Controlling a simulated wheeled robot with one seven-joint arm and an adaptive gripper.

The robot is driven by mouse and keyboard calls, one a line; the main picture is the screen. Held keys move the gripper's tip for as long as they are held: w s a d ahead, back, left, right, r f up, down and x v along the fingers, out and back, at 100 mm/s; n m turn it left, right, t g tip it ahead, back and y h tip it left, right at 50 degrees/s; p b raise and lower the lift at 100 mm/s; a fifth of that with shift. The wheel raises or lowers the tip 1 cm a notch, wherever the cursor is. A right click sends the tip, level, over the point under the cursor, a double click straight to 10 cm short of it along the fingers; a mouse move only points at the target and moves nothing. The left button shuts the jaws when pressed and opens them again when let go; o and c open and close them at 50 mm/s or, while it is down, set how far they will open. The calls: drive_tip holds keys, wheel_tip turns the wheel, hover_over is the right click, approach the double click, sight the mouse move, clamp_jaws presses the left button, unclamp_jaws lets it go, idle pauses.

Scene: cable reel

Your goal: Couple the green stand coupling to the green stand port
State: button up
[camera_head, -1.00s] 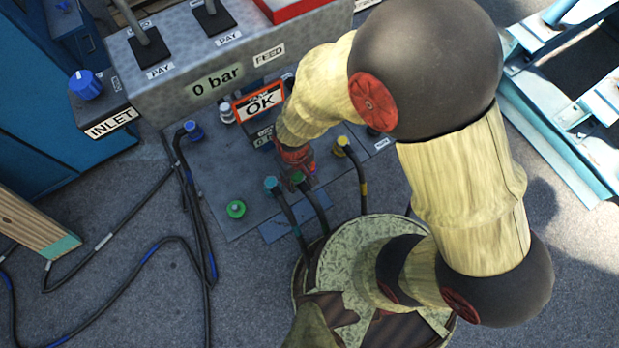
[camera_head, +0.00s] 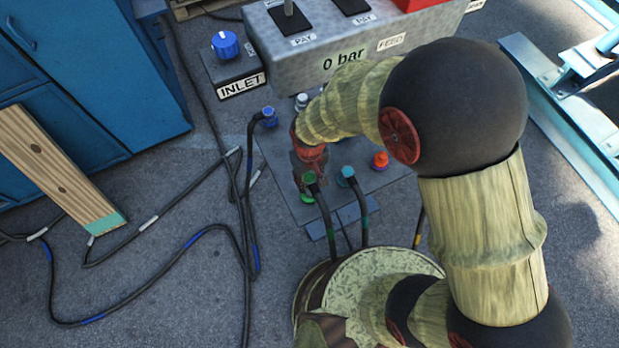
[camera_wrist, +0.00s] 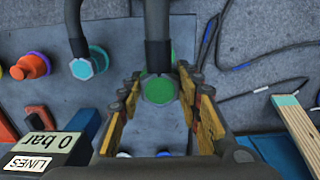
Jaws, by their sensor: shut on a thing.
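The green stand coupling (camera_head: 310,179) is the green end of a dark hose. In the wrist view the coupling (camera_wrist: 159,88) sits between the fingers of my gripper (camera_wrist: 158,82), which is shut on it. The green stand port (camera_head: 307,197) shows as a green edge on the grey plate, just below the coupling in the head view. My gripper (camera_head: 309,166) is directly over that area. I cannot tell whether coupling and port touch.
A cyan coupling (camera_head: 347,173) with its hose stands close to the right, and an orange cap (camera_head: 380,160) lies beyond it. A blue coupling (camera_head: 268,117) is at the plate's left edge. The control box (camera_head: 290,62) rises behind. Loose hoses (camera_head: 190,240) lie on the left floor.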

sight(310, 193)
wheel_tip(310, 193, down, 6)
drive_tip(key=b, duration=0.5)
drive_tip(key=shift+f, duration=0.2)
drive_tip(key=shift+f+b, duration=0.3)
drive_tip(key=shift+f, duration=0.4)
drive_tip(key=shift+f, duration=0.5)
drive_tip(key=o, duration=1.3)
drive_tip(key=shift+o, duration=0.4)
wheel_tip(310, 193, up, 12)
